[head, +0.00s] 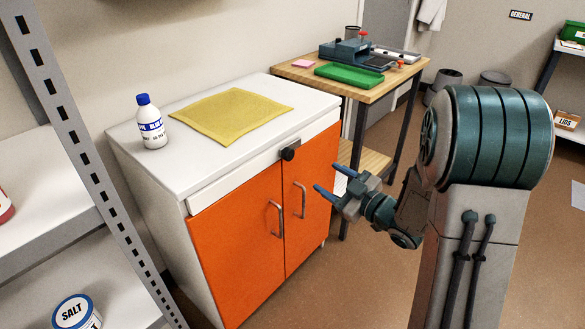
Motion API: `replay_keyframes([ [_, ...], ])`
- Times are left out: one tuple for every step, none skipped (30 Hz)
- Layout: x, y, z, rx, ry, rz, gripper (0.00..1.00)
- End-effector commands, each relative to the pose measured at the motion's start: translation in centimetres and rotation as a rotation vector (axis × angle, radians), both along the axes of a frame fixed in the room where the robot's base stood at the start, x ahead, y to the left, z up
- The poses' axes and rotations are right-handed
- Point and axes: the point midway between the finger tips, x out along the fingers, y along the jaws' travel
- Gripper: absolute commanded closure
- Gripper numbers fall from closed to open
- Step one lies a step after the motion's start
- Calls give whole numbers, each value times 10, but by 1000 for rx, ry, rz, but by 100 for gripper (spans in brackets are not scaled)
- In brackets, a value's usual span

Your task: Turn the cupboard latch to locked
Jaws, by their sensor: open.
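The cupboard (235,258) is white with two orange doors, both shut, each with a metal handle. The cupboard latch (290,154) is a small black knob on a dark plate, on the white strip above where the doors meet. Its turned position is too small to tell. My gripper (328,181) is open and empty. In the picture it is to the right of and below the latch, apart from it, with its two blue fingers pointing left toward the cupboard front.
A white bottle (150,122) and a yellow cloth (231,115) are on the cupboard top. A wooden table (400,82) with a green tray (349,75) stands behind it to the right. Grey shelving (70,128) is at the left. The floor before the doors looks clear.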

Motion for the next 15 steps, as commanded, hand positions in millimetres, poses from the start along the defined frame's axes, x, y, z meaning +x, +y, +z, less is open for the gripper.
replay_keyframes([
  [0, 2, -3, 7, -5, 11, 44],
  [0, 3, -3, 10, -8, 15, 44],
  [1, 5, -2, 12, -10, 18, 44],
  [3, 7, -2, 12, -10, 20, 44],
  [5, 10, -2, 12, -11, 21, 44],
  [9, 14, -2, 13, -11, 21, 44],
  [12, 17, -2, 12, -10, 21, 44],
  [16, 21, -2, 13, -10, 22, 44],
  [21, 27, -2, 13, -11, 21, 44],
  [26, 32, -3, 11, -10, 22, 44],
  [30, 37, -3, 11, -12, 22, 44],
  [36, 44, -3, 12, -11, 21, 44],
  [41, 48, -3, 12, -11, 21, 44],
  [45, 53, -3, 13, -11, 21, 44],
  [52, 59, -3, 12, -10, 21, 44],
])
